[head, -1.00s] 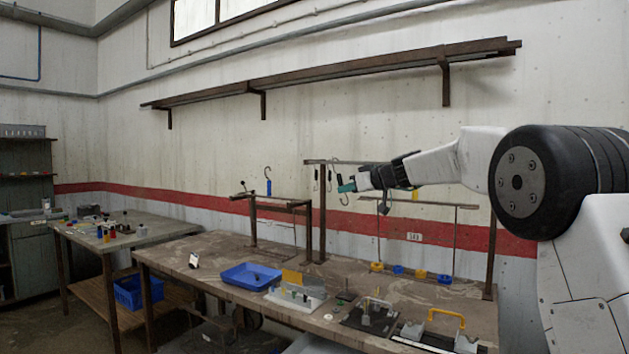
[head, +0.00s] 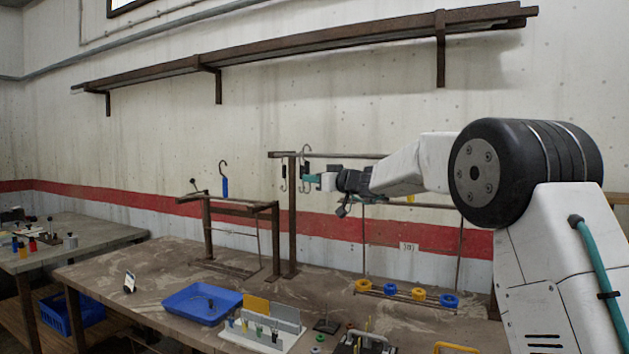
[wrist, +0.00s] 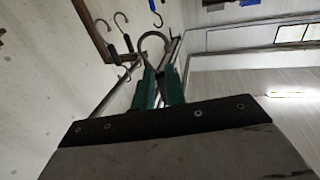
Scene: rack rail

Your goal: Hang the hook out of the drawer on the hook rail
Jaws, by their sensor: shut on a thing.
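My gripper (head: 316,180) with teal fingertips is shut on a grey metal hook (head: 306,152), held upright with its bend upward. In the wrist view the bend of this hook (wrist: 153,36) rises above the fingers. The hook rail (head: 340,155) is the dark bar on a post; the held hook is close to its left part. I cannot tell whether hook and rail touch. Other hooks (head: 283,178) hang at the rail's left end, and dark-handled ones show in the wrist view (wrist: 122,30). I cannot make out the drawer.
A blue-handled hook (head: 224,180) stands up at a lower rack (head: 240,204) on the left. The bench holds a blue tray (head: 202,304), a grey-white holder (head: 270,328) and yellow and blue rings (head: 405,292). A long wall shelf (head: 300,55) runs above.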

